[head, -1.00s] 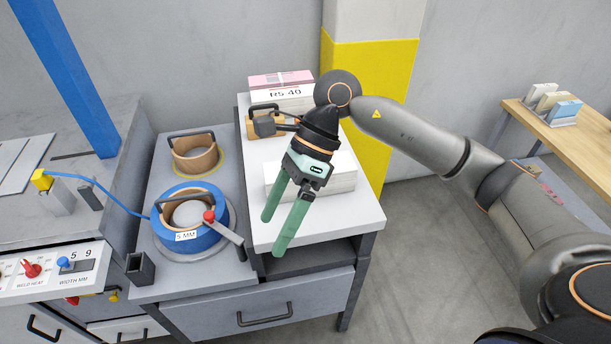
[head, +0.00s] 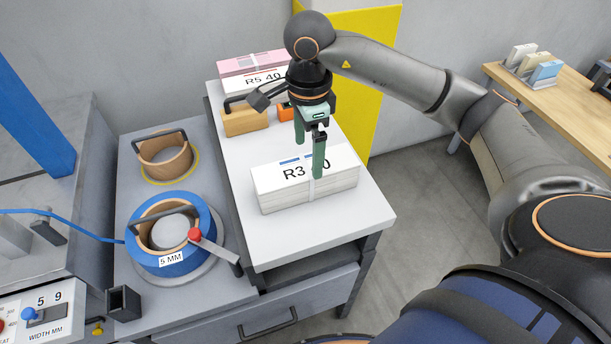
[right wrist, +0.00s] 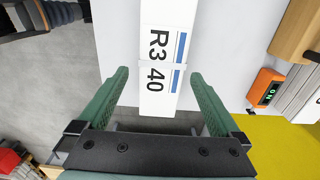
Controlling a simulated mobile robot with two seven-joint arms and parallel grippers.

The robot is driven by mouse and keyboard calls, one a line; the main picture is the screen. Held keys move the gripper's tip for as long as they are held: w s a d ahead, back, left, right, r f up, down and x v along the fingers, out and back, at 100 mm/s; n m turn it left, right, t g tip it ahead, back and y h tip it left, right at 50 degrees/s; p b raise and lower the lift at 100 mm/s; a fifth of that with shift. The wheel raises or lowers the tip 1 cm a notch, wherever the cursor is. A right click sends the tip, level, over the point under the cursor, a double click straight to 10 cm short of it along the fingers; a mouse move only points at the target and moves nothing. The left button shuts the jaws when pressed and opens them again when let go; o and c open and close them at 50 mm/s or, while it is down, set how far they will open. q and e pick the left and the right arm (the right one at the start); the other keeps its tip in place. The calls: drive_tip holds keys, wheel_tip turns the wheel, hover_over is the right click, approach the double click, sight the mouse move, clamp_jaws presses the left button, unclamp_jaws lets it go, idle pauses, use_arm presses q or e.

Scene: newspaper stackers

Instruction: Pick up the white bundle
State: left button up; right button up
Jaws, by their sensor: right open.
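The white bundle (head: 284,199) lies flat on the light worktop (head: 253,228), with a strap around its middle and a label reading R3 40. In the right wrist view the bundle (right wrist: 161,98) lies between the finger lines, its near end close to the gripper. My right gripper (head: 310,161) is open and points down over the bundle, its fingers in front of part of the label in the head view. In the right wrist view the open gripper (right wrist: 160,80) holds nothing. I cannot tell the exact height of its fingertips above the bundle. My left gripper is not in view.
Behind stand a pink-topped bundle labelled R5 40 (head: 262,83), a wooden block with a dark handle (head: 245,120) and an orange device (right wrist: 265,88). Strap reels, one blue (head: 177,259), sit on the left. The worktop's front right part is clear.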

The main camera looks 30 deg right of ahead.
sight(305, 165)
drive_tip(key=f, duration=0.5)
drive_tip(key=shift+w+a+f+p, duration=0.1)
drive_tip(key=shift+w+f+p, duration=0.1)
drive_tip(key=shift+f+p, duration=0.15)
clamp_jaws()
drive_tip(key=shift+w+r, duration=0.1)
drive_tip(key=shift+r, duration=0.05)
idle(0.6)
